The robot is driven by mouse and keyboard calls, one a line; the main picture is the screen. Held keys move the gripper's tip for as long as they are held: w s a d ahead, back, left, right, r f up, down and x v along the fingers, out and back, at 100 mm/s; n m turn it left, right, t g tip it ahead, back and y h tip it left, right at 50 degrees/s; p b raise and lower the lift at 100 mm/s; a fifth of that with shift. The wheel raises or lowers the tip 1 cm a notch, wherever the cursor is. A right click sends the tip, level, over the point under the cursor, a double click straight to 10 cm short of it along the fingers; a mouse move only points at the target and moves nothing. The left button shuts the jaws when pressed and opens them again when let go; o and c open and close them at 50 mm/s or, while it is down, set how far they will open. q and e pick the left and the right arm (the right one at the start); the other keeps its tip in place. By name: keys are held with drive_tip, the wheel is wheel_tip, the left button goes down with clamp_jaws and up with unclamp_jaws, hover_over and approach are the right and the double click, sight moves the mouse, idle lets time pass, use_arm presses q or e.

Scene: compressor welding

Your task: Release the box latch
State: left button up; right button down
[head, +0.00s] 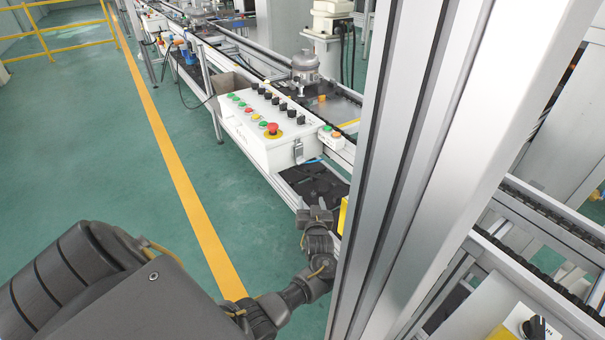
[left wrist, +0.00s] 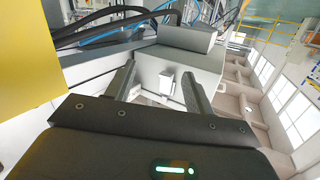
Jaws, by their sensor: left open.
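The white control box (head: 265,125) stands on the line's frame, with buttons and knobs on its sloped top. A small latch (head: 298,150) sits on its near end face. My left gripper (head: 314,214) is below and in front of that face, apart from the box. In the left wrist view the left gripper (left wrist: 159,72) is open and empty, its two fingers pointing at the box (left wrist: 190,62). The latch (left wrist: 166,83) shows between the fingers. How far the fingertips are from it is hard to tell. My right gripper is not in view.
A thick aluminium post (head: 410,170) stands right of my left gripper and hides part of the scene. A yellow panel (left wrist: 28,52) is close at the left in the wrist view. Cables (left wrist: 120,22) run above the box. The green floor (head: 110,150) at left is open.

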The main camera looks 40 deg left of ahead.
sight(302, 163)
use_arm(q)
wheel_tip(302, 163, up, 6)
drive_tip(key=w+a+n+y, duration=0.1)
drive_tip(key=a+n+y, duration=0.1)
drive_tip(key=n, duration=0.1)
drive_tip(key=x, duration=1)
drive_tip(key=shift+a+g, duration=0.3)
drive_tip(key=shift+a, duration=0.05)
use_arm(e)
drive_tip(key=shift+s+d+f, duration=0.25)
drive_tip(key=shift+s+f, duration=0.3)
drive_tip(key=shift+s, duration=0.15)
use_arm(q)
drive_tip(key=c, duration=0.9)
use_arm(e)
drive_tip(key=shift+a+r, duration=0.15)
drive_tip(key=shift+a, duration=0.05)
